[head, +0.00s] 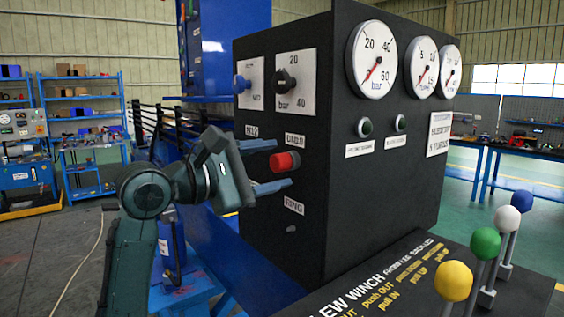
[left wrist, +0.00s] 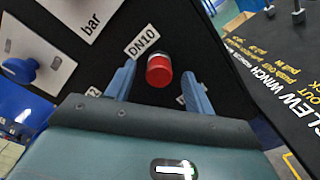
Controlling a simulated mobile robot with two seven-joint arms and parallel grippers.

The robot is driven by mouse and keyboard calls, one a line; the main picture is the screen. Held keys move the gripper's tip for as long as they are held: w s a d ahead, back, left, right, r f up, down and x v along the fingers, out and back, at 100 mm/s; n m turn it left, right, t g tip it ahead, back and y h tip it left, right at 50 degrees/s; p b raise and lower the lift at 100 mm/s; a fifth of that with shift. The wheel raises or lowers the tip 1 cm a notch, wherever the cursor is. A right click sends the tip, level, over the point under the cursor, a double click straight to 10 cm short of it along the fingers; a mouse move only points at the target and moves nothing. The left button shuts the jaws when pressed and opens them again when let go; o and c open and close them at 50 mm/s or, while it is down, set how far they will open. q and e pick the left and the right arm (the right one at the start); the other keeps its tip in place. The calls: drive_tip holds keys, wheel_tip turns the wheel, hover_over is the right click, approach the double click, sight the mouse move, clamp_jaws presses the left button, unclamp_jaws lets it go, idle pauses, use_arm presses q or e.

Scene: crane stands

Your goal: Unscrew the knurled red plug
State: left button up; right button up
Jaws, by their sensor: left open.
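The red plug (head: 285,162) sticks out of the side face of the black control cabinet (head: 340,190), below a label reading DN10. My left gripper (head: 270,172) is open in front of that face, with its two blue fingers pointing toward the plug. In the left wrist view the red plug (left wrist: 159,70) lies beyond and between the two open fingers (left wrist: 158,88), with a gap on each side. The fingers do not touch it there. The knurling is too small to make out. My right gripper is not in view.
A black knob (head: 286,82) and a blue knob (head: 241,84) sit above the plug. A small grey stub (head: 291,229) is below it. Levers with yellow (head: 453,281), green, white and blue balls stand at the right. Gauges line the cabinet's front.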

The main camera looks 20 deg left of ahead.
use_arm(q)
drive_tip(key=shift+c, duration=0.7)
drive_tip(key=m, duration=0.4)
drive_tip(key=shift+a, duration=0.1)
drive_tip(key=m, duration=1.5)
drive_tip(key=shift+m, duration=0.3)
drive_tip(key=m, duration=1.1)
drive_tip(key=shift+c, duration=0.4)
